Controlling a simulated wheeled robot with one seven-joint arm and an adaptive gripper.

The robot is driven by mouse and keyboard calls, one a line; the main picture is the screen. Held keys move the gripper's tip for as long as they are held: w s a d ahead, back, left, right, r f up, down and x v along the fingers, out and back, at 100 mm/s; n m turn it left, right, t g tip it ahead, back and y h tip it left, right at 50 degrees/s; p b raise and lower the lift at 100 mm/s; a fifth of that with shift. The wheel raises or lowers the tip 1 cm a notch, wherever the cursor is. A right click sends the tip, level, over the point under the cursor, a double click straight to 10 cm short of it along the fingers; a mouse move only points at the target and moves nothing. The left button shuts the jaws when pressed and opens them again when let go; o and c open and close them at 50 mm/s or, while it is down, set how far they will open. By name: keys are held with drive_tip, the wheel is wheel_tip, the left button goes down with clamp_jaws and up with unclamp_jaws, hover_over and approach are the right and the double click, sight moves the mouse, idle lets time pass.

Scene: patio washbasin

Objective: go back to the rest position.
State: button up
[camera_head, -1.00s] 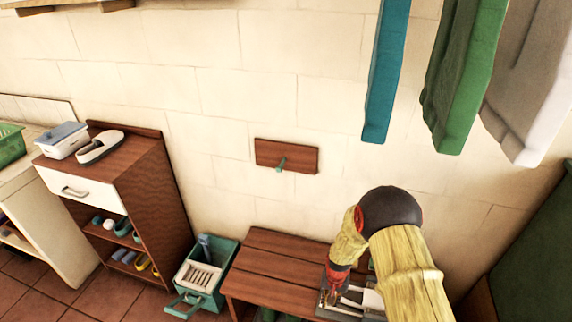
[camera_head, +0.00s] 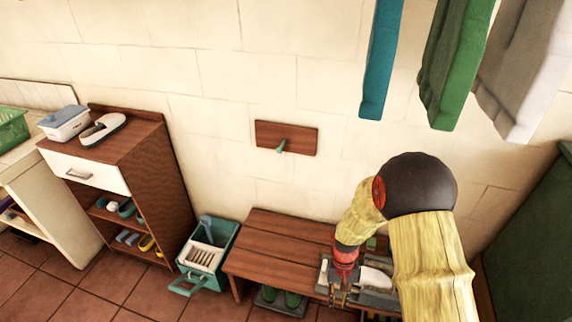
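My arm reaches in from the lower right, over the right end of a brown slatted bench (camera_head: 275,246). My gripper (camera_head: 338,298) is at the bench's front edge, beside a grey tray (camera_head: 380,297) with a white item (camera_head: 374,277) in it. The gripper is small and partly hidden by my wrist. I cannot tell whether its fingers are open or shut, or whether they hold anything.
A teal crate (camera_head: 207,256) with a washboard stands left of the bench. Farther left is a brown shoe cabinet (camera_head: 150,185) with a slipper (camera_head: 102,130) on top. Towels (camera_head: 455,65) hang at upper right. Tiled floor at lower left is clear.

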drive_tip(key=s+r+t, duration=0.2)
drive_tip(key=s+r, duration=0.3)
drive_tip(key=r, duration=0.8)
drive_tip(key=s+d+r+t, duration=0.1)
drive_tip(key=s+r+t, duration=0.2)
drive_tip(key=r, duration=1.1)
drive_tip(key=s+d+r+n+t, duration=0.1)
drive_tip(key=s+r+t, duration=0.2)
drive_tip(key=r, duration=1)
drive_tip(key=s, duration=0.3)
drive_tip(key=shift+s+r, duration=0.3)
drive_tip(key=shift+r, duration=0.1)
